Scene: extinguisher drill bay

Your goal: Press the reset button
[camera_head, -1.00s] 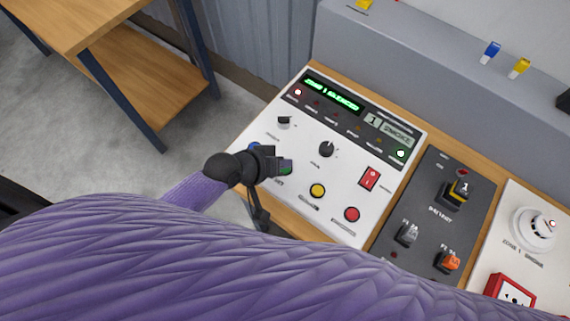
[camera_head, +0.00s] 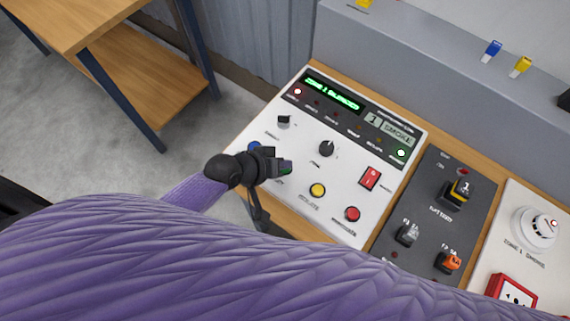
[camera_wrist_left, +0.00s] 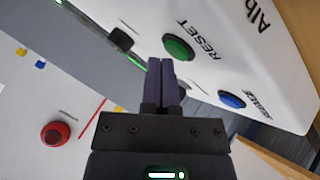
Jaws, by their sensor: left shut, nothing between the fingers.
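The green button marked RESET (camera_wrist_left: 178,47) is on the white panel in the left wrist view. In the head view only a green bit of it (camera_head: 287,168) shows beside my gripper, which hides the rest. My left gripper (camera_head: 279,166) is shut and empty. In the left wrist view its fingertips (camera_wrist_left: 161,63) lie right by the near edge of the green button. I cannot tell whether they touch it. My right gripper is in neither view.
A blue button (camera_wrist_left: 232,100) sits beside the green one. The white panel (camera_head: 330,205) also has a yellow button (camera_head: 317,190), a red button (camera_head: 352,214), a red rocker switch (camera_head: 370,178) and knobs (camera_head: 326,149). Its display (camera_head: 333,92) is lit green. A dark switch panel (camera_head: 425,205) adjoins on the right.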

